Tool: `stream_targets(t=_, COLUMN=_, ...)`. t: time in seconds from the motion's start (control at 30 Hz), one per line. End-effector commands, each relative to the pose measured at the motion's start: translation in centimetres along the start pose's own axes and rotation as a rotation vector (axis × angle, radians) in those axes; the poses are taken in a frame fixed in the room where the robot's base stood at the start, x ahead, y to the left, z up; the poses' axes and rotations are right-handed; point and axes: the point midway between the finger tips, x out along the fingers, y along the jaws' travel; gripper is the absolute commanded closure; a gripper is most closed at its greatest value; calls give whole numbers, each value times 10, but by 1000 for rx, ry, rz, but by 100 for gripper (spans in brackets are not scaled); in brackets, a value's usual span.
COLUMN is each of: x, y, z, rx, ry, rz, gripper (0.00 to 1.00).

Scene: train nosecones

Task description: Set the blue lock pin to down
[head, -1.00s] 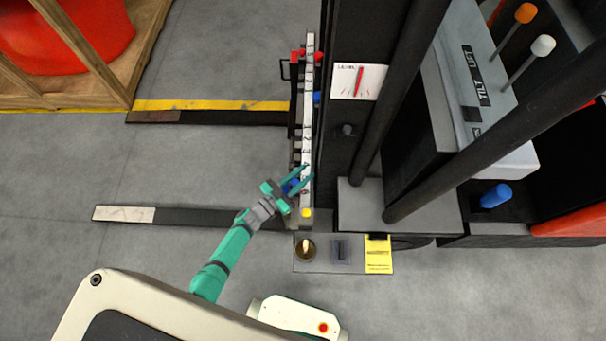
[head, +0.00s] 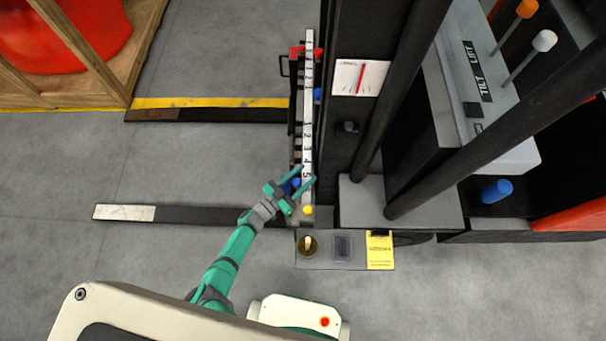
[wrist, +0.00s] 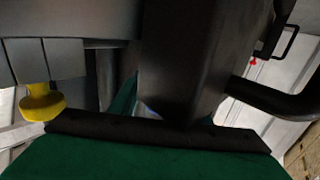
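A blue piece (head: 295,183), which I take for the blue lock pin, shows at the lower end of the white numbered scale (head: 308,120) in the head view. My gripper (head: 306,175) is there, with its two teal fingers spread apart around or over this piece. The fingers partly hide it, so I cannot tell its position or whether they touch it. In the wrist view one green finger with a dark pad (wrist: 155,133) fills the bottom, close to a dark block (wrist: 190,60). No blue pin shows clearly there.
A yellow knob (head: 308,210) sits just below my gripper; it also shows in the wrist view (wrist: 42,102). Another blue piece (head: 317,96) and red pieces are higher on the mast. A fork (head: 190,215) lies left. Bare floor (head: 60,180) is free at left.

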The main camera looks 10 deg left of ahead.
Motion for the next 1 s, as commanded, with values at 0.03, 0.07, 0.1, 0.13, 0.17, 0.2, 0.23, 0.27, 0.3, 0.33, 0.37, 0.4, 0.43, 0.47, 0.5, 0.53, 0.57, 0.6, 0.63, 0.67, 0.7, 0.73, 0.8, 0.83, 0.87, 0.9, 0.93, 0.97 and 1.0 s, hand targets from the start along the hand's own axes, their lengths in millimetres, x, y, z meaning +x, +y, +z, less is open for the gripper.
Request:
stream_targets(t=0.03, x=0, y=0, z=-1, rx=0, ry=2, rz=0, gripper=56)
stream_targets(t=0.07, x=1, y=0, z=-1, rx=0, ry=3, rz=0, gripper=56)
stream_targets(t=0.1, x=1, y=0, z=-2, rx=0, ry=4, rz=1, gripper=56)
stream_targets(t=0.13, x=1, y=0, z=-2, rx=0, ry=4, rz=0, gripper=56)
stream_targets(t=0.17, x=1, y=0, z=-2, rx=0, ry=5, rz=0, gripper=56)
stream_targets(t=0.2, x=1, y=0, z=-2, rx=0, ry=5, rz=0, gripper=56)
stream_targets(t=0.23, x=1, y=0, z=-2, rx=0, ry=5, rz=0, gripper=56)
stream_targets(t=0.27, x=1, y=0, z=-2, rx=0, ry=6, rz=0, gripper=56)
stream_targets(t=0.3, x=0, y=-1, z=-2, rx=0, ry=6, rz=0, gripper=56)
stream_targets(t=0.33, x=-1, y=-1, z=-3, rx=0, ry=6, rz=-1, gripper=56)
stream_targets(t=0.37, x=-3, y=-1, z=-3, rx=0, ry=6, rz=-1, gripper=56)
stream_targets(t=0.4, x=-6, y=-1, z=-3, rx=0, ry=6, rz=-1, gripper=56)
stream_targets(t=0.43, x=-10, y=-2, z=-3, rx=1, ry=6, rz=-2, gripper=56)
stream_targets(t=0.47, x=-13, y=-2, z=-3, rx=1, ry=6, rz=-3, gripper=56)
stream_targets(t=0.5, x=-19, y=-2, z=-3, rx=1, ry=6, rz=-3, gripper=56)
stream_targets(t=0.53, x=-24, y=-2, z=-3, rx=1, ry=6, rz=-3, gripper=56)
stream_targets(t=0.57, x=-30, y=-2, z=-3, rx=1, ry=6, rz=-4, gripper=56)
stream_targets(t=0.6, x=-38, y=-2, z=-2, rx=1, ry=5, rz=-4, gripper=56)
stream_targets(t=0.63, x=-44, y=-2, z=-2, rx=1, ry=4, rz=-4, gripper=56)
stream_targets(t=0.67, x=-50, y=-2, z=-2, rx=1, ry=5, rz=-4, gripper=56)
stream_targets(t=0.7, x=-58, y=-2, z=-2, rx=1, ry=4, rz=-4, gripper=56)
stream_targets(t=0.73, x=-63, y=-2, z=-2, rx=1, ry=4, rz=-3, gripper=56)
stream_targets(t=0.8, x=-76, y=-2, z=-2, rx=1, ry=4, rz=-4, gripper=56)
stream_targets(t=0.83, x=-80, y=-1, z=-2, rx=0, ry=4, rz=-2, gripper=56)
stream_targets(t=0.87, x=-85, y=-1, z=-2, rx=0, ry=4, rz=-3, gripper=56)
stream_targets(t=0.9, x=-90, y=-2, z=-2, rx=1, ry=4, rz=-3, gripper=56)
stream_targets(t=0.93, x=-94, y=-2, z=-1, rx=1, ry=3, rz=-3, gripper=56)
stream_targets(t=0.97, x=-97, y=-1, z=-1, rx=1, ry=4, rz=-2, gripper=56)
stream_targets(t=1.0, x=-100, y=-1, z=-1, rx=0, ry=4, rz=-2, gripper=56)
